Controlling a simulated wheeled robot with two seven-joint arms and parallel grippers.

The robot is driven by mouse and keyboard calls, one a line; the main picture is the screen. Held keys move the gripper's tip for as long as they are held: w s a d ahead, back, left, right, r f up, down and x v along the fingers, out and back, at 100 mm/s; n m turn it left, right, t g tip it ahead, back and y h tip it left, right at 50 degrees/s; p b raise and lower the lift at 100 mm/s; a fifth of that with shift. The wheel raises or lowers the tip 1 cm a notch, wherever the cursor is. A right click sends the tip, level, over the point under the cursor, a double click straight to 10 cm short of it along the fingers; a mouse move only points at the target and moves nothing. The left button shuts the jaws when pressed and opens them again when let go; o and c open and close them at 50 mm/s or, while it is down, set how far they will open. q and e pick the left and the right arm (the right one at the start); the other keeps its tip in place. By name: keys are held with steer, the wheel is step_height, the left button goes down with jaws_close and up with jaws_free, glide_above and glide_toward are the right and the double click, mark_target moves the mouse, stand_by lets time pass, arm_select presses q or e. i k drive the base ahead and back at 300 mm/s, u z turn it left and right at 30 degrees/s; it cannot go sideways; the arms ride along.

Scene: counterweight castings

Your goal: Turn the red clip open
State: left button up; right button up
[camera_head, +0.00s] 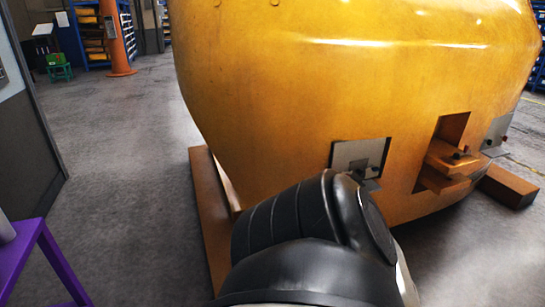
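The large yellow counterweight casting (300,110) fills the middle and right of the head view. A grey metal plate (358,154) with small dark fittings (371,173) sits low on its face, partly hidden behind my black arm. A second grey plate (497,130) with a dark knob is at the casting's right edge. Between them is a square recess (452,128) with a yellow ledge and dark pin. Neither gripper's fingers show.
The casting rests on brown beams, one at the left (207,215) and one at the right (509,186). A purple stand (22,262) is at the lower left. An orange cone (116,45) stands at the back left. The grey floor (125,150) between is clear.

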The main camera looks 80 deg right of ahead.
mark_target(343, 152)
steer(key=z, duration=3.3)
steer(key=i, duration=1.55)
steer(key=u, duration=0.7)
steer(key=i, duration=0.45)
steer(key=z, duration=0.1)
